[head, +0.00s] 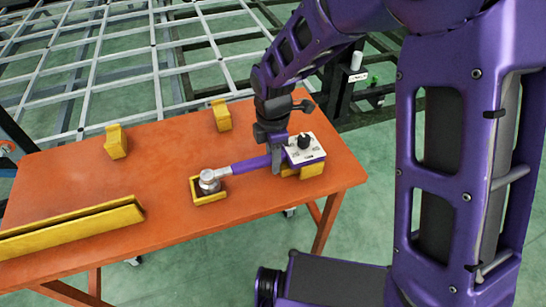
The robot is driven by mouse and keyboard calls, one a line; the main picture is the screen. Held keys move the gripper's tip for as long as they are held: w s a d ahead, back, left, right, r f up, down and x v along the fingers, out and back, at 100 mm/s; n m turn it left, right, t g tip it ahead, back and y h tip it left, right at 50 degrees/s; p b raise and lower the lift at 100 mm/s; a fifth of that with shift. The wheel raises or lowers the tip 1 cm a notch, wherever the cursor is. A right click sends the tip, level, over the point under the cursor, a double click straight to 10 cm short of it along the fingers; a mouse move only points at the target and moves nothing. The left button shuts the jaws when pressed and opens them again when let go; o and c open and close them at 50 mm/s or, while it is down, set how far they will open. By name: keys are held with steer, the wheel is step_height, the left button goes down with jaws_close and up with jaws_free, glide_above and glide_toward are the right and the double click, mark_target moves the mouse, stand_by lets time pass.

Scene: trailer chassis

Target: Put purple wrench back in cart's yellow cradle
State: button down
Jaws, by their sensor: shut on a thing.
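The purple wrench (246,166) has a silver head at its left end. The head is at the small open yellow frame (209,200) on the orange cart; I cannot tell whether it rests in it or hangs just above. My gripper (277,163) is shut on the right part of the purple handle, close above the cart's right side. A yellow block (313,171) shows to the right of the gripper, partly hidden by a white plate with a black knob (304,149). I cannot tell whether the handle touches this block.
The orange cart top (165,205) is clear around the yellow frame. Two yellow blocks (116,142) (221,115) stand toward its back. A long yellow holder (70,230) lies at the left front. A grey metal chassis grid (150,60) lies behind the cart.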

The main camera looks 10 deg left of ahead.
steer(key=shift+c, duration=0.2)
jaws_free()
stand_by(0.3)
steer(key=shift+r+p, duration=3.45)
steer(key=shift+r, duration=0.6)
